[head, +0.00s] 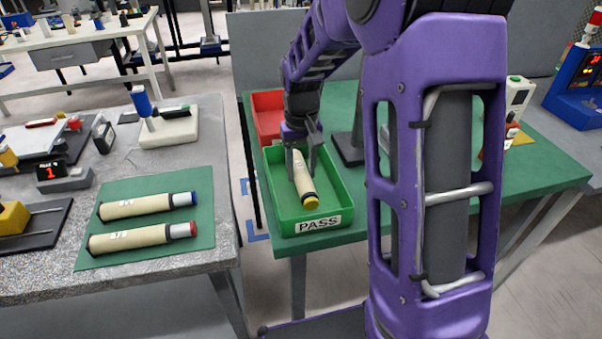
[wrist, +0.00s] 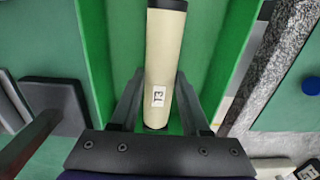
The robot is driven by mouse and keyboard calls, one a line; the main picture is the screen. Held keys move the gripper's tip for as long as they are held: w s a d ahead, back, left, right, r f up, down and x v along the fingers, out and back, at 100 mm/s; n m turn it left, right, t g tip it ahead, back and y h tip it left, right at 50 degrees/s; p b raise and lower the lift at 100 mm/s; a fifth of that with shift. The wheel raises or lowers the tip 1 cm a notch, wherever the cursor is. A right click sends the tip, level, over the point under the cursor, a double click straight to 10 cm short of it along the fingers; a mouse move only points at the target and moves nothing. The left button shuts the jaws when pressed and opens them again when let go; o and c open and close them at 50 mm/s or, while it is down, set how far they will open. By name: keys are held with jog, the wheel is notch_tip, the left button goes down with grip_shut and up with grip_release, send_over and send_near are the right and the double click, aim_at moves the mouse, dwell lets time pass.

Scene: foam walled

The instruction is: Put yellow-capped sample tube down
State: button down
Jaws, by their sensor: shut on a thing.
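The yellow-capped sample tube (head: 302,177) is cream with dark bands, its yellow cap toward the front of the green PASS tray (head: 330,207). My gripper (head: 302,165) is shut on the tube near its back end, over the inside of the tray. In the wrist view the tube (wrist: 162,65) lies between the two fingers (wrist: 157,103), with a "T3" label facing up. The yellow cap is out of the wrist view. I cannot tell whether the tube touches the tray floor.
A red tray (head: 267,110) stands behind the green one. On the grey bench at left, a blue-capped tube (head: 150,206) and a red-capped tube (head: 142,237) lie on a green mat (head: 203,225). My purple column blocks part of the green table.

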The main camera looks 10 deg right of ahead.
aim_at(301, 169)
jog(key=shift+f, duration=0.35)
jog(key=shift+f, duration=0.1)
jog(key=shift+c, duration=1.9)
grip_release()
notch_tip(301, 169, up, 12)
jog(key=p, duration=0.2)
